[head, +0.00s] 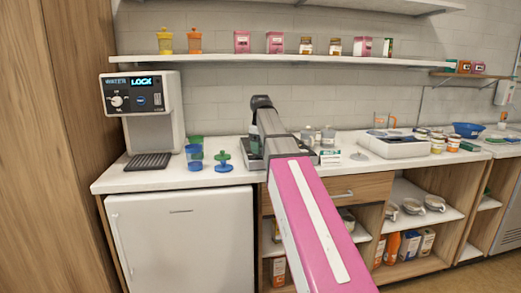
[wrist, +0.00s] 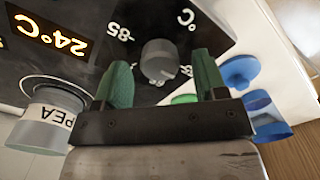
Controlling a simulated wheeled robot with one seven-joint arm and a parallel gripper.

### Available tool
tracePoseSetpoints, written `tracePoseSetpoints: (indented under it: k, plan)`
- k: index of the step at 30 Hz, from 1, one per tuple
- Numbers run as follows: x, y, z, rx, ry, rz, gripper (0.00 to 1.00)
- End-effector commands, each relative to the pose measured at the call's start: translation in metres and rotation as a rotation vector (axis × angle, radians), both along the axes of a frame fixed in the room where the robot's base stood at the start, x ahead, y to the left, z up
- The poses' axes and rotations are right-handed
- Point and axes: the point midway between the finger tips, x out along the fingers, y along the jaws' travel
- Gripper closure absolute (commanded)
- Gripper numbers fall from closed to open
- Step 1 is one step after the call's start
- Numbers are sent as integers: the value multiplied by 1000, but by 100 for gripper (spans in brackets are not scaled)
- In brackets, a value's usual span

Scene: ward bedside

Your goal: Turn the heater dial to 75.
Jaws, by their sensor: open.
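In the wrist view, which is upside down, the heater's black panel (wrist: 88,18) has an orange display (wrist: 52,38) reading 24°C. Its round grey dial (wrist: 159,60) has printed numbers around it; an 85 can be read, the others are cut off or hidden. The dial's setting cannot be told. My gripper (wrist: 162,72) is open, its two green fingers on either side of the dial in the picture. Contact cannot be made out, and the dial is not gripped. In the head view my arm covers most of the heater (head: 249,163) on the counter.
A jar (wrist: 50,118) marked PEA is close to the left finger in the wrist view. A blue cup (head: 194,164) and a green-and-blue item (head: 223,167) stand left of the heater. A water dispenser (head: 150,118) is further left. A shelf (head: 290,59) runs above.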

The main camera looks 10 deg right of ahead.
Motion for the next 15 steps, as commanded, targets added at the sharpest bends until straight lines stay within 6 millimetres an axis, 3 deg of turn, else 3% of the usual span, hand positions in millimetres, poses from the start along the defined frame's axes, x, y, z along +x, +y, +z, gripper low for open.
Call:
tracePoseSetpoints:
  k: [4, 13, 14, 15]
  plan:
    - [0, 0, -9, 0, 0, 0, 35]
    - [0, 0, -11, 0, 0, 0, 35]
    - [0, 0, -11, 0, 0, 0, 41]
    - [0, 0, -11, 0, 0, 0, 54]
